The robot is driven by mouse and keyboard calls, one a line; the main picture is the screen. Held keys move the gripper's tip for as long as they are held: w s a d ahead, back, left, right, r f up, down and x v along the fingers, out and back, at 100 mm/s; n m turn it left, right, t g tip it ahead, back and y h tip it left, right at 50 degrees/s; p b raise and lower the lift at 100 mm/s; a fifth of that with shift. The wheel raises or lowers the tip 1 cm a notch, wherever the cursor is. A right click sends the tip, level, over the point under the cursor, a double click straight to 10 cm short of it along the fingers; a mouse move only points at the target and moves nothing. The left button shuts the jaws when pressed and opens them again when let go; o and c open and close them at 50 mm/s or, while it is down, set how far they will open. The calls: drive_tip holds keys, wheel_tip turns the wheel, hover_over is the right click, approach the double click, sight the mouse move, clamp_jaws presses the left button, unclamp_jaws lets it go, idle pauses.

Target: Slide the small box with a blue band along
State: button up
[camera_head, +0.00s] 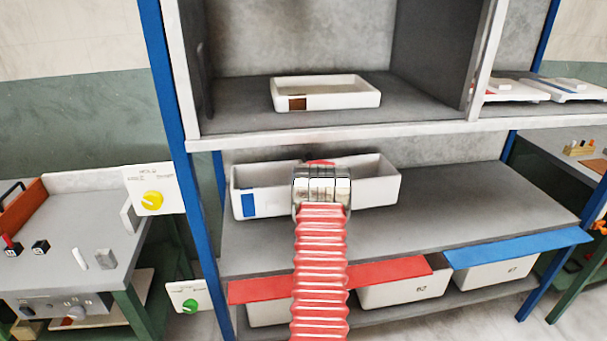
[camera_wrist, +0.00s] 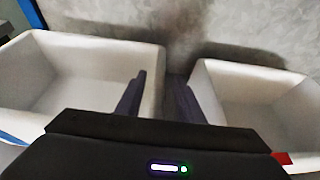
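The small white box with a blue band (camera_head: 249,204) stands on the left part of the middle shelf, its band on the front. In the wrist view the box (camera_wrist: 60,85) fills the left side, with a bit of blue at its front edge. My gripper (camera_head: 320,172) is at the box's right end. In the wrist view its two dark fingers (camera_wrist: 158,95) are apart, with the box's right wall showing between them. The left finger appears on the inner side of that wall, the right one in the gap. Contact with the wall is not clear.
A second white box (camera_wrist: 225,90) with a red label stands just right, across a narrow gap; the head view (camera_head: 378,184) shows it too. The shelf (camera_head: 480,205) is clear further right. A shallow white tray (camera_head: 335,100) sits above; lidded bins (camera_head: 400,291) stand below.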

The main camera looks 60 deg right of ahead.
drive_tip(key=shift+x, duration=1.25)
drive_tip(key=shift+c, duration=0.7)
clamp_jaws()
